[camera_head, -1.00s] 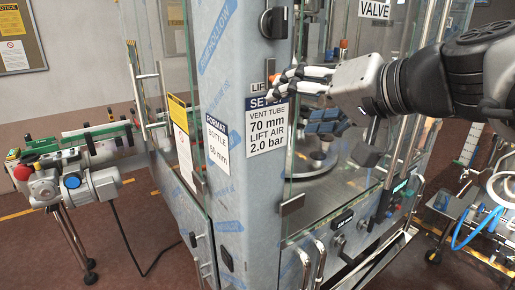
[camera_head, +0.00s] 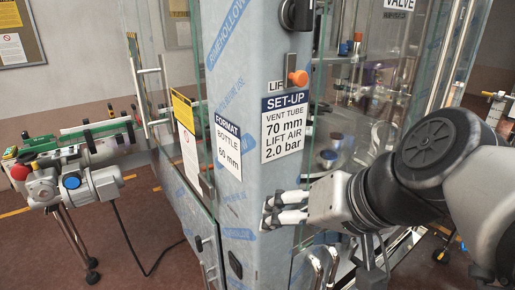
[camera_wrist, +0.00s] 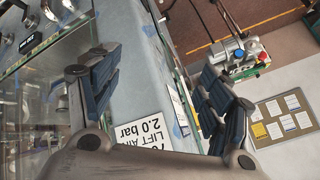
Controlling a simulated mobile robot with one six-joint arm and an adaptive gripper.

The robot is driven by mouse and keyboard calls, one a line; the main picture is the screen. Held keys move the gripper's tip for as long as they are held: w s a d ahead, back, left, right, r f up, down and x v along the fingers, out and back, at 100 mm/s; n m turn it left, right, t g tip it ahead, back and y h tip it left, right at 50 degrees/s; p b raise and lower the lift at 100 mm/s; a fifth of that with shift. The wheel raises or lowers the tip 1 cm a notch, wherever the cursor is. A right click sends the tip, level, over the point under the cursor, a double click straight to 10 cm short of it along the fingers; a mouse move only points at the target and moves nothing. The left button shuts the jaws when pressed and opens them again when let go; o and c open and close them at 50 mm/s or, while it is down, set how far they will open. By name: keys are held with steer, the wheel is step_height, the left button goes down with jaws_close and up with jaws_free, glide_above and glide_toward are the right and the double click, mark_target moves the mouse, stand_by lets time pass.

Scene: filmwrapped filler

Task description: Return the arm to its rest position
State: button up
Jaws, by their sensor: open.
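My gripper (camera_head: 272,210) is at the lower middle of the head view, in front of the machine's corner column (camera_head: 243,225) and below the set-up sign (camera_head: 285,127). Its fingers point left and are spread, with nothing between them. My arm comes in from the right, bent at a large dark joint. In the wrist view my gripper (camera_wrist: 160,88) shows its two dark-padded fingers wide apart. The column and part of the sign (camera_wrist: 142,132) lie behind the space between them. I cannot tell whether a finger touches the column.
An orange knob (camera_head: 297,77) sticks out above the set-up sign. Glass panels (camera_head: 345,110) enclose the machine behind my arm. A conveyor (camera_head: 85,140) with a grey motor (camera_head: 92,188) stands at the left. The floor at lower left is mostly clear.

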steer(key=shift+s+f, duration=0.2)
steer(key=shift+f, duration=0.2)
steer(key=s+d+f+n+g+h, duration=0.1)
steer(key=s+d+f+h, duration=0.3)
steer(key=s+f, duration=0.6)
step_height(320, 180, down, 2)
steer(key=shift+s+d+g, duration=0.15)
steer(key=shift+d+g, duration=0.55)
steer(key=shift+d, duration=0.2)
steer(key=shift+c, duration=0.2)
